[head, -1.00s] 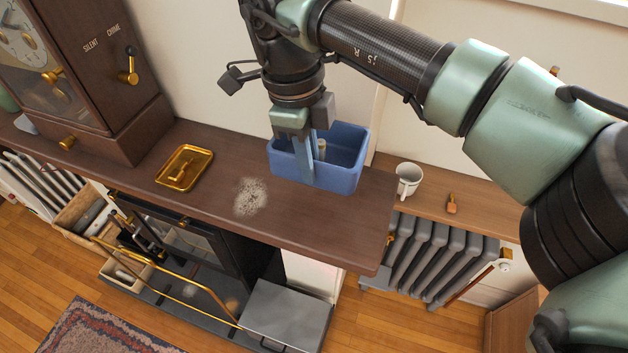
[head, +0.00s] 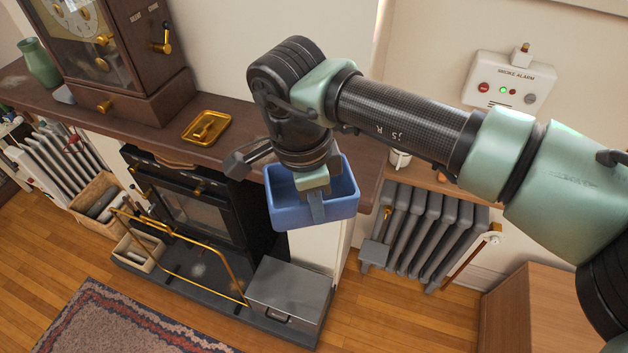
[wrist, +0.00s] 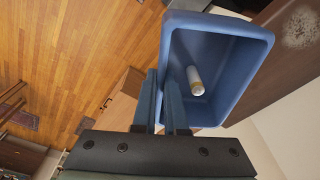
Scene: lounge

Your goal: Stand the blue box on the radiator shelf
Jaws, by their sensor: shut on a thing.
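The blue box (head: 343,195) is an open-topped tub, held in the air in front of the dark mantel shelf in the head view. My gripper (head: 316,208) is shut on the near wall of the box. The wrist view shows the box (wrist: 228,33) from above, with the two fingers (wrist: 163,105) at its wall. The radiator shelf (head: 432,178) is the wooden ledge above the grey radiator (head: 430,228), to the right of the box and partly hidden by my arm.
A white mug (head: 399,159) stands on the radiator shelf, partly hidden by my arm. The mantel (head: 150,127) holds a clock (head: 105,60), a brass tray (head: 206,128) and a green vase (head: 38,62). A grey metal box (head: 288,296) is on the hearth below.

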